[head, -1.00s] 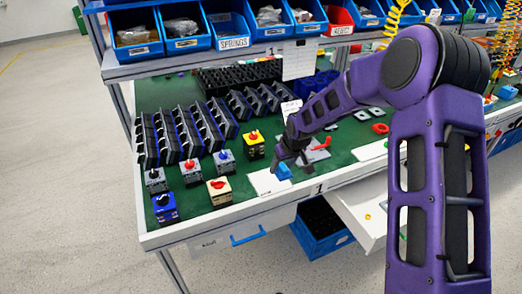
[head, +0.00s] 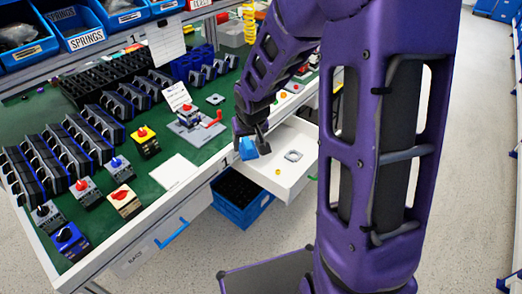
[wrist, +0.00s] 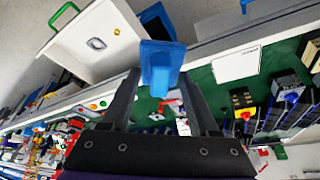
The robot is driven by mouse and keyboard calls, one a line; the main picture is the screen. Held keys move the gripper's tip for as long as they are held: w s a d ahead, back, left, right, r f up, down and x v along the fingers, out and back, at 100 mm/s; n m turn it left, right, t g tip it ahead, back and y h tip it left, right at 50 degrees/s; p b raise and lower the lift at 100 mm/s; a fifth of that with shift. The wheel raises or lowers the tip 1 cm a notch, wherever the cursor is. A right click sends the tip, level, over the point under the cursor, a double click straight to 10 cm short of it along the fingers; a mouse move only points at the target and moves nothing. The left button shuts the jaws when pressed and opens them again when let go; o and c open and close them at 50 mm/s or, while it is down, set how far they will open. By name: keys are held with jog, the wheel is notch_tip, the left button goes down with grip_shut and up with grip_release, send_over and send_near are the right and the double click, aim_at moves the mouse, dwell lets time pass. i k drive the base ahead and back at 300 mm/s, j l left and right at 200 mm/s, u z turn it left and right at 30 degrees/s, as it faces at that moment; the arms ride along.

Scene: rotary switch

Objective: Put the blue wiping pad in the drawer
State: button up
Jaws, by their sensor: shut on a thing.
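The blue wiping pad (head: 248,147) hangs from my gripper (head: 251,134) in the head view, above the left part of the open drawer (head: 268,175). The gripper is shut on the pad. In the wrist view the pad (wrist: 160,62) sits between the two fingertips (wrist: 160,84). The drawer (wrist: 80,45) is white with a green handle, pulled out from the table front. A grey ring-like plate (head: 293,155) and a small yellow piece (head: 277,172) lie inside it. I cannot tell how high the pad is above the drawer floor.
A blue crate (head: 240,198) stands under the table beside the drawer. A closed drawer with a blue handle (head: 171,233) is to the left. A white sheet (head: 173,171) and several rotary switches sit on the green tabletop.

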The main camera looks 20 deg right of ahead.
aim_at(263, 161)
jog(key=i+j, duration=0.15)
jog(key=j, duration=0.15)
jog(key=i+j+z, duration=0.1)
jog(key=j+z, duration=0.1)
jog(key=z, duration=0.6)
jog(key=j+z, duration=0.15)
jog(key=z, duration=0.15)
jog(key=i+l+z, duration=0.1)
jog(key=i+z, duration=0.4)
jog(key=z, duration=0.15)
